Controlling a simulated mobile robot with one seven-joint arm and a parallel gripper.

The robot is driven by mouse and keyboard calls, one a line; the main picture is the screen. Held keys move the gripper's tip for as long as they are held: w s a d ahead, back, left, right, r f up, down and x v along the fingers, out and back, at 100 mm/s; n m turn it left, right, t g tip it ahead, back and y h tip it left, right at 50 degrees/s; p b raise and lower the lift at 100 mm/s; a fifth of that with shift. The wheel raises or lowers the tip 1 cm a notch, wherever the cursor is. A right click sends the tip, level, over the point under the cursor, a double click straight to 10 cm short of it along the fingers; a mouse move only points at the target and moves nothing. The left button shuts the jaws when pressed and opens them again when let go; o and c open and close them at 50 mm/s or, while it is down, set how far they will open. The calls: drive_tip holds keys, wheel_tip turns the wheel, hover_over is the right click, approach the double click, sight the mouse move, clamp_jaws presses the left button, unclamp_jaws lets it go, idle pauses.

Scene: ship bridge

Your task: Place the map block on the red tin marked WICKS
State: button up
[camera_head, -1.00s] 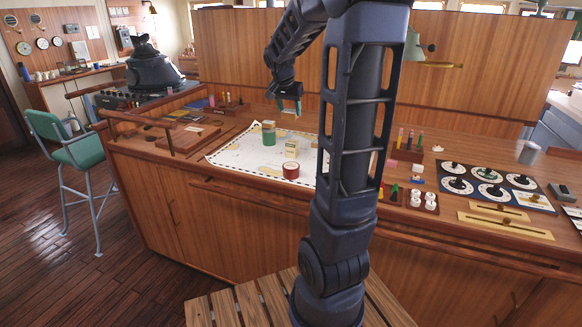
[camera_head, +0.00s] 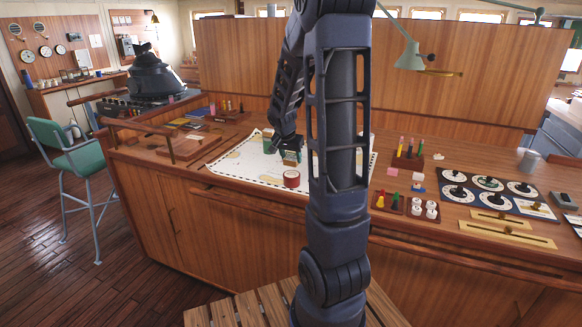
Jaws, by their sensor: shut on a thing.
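My gripper (camera_head: 290,157) is low over the white chart, with its teal fingertips shut on a small tan block (camera_head: 290,161), taken to be the map block. Its print is too small to read. The red tin (camera_head: 291,179) stands upright on the chart just in front of the held block, nearer the desk's front edge. Its WICKS marking cannot be read from here. The block appears just behind the tin, and whether it touches the chart is unclear.
A green tin (camera_head: 269,146) stands behind and left of my gripper, partly hidden by it. The white chart (camera_head: 238,165) has clear room at left. Racks with coloured pegs (camera_head: 408,153) and a dial panel (camera_head: 488,190) are at right. My arm hides part of the chart.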

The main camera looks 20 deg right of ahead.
sight(291, 166)
drive_tip(key=shift+f, duration=2.15)
drive_tip(key=shift+f, duration=0.1)
drive_tip(key=o, duration=1)
drive_tip(key=shift+c, duration=0.2)
drive_tip(key=v, duration=1.1)
drive_tip(key=s+a+r+n+y, duration=0.1)
drive_tip(key=s+a+r+n, duration=0.3)
drive_tip(key=s, duration=0.8)
drive_tip(key=s+a+r+n+t+y, duration=0.1)
drive_tip(key=s+a+r+n, duration=0.3)
drive_tip(key=s, duration=0.8)
drive_tip(key=shift+s+r+n+y, duration=0.4)
drive_tip(key=shift+r+n+y, duration=0.1)
drive_tip(key=shift+r+y, duration=0.15)
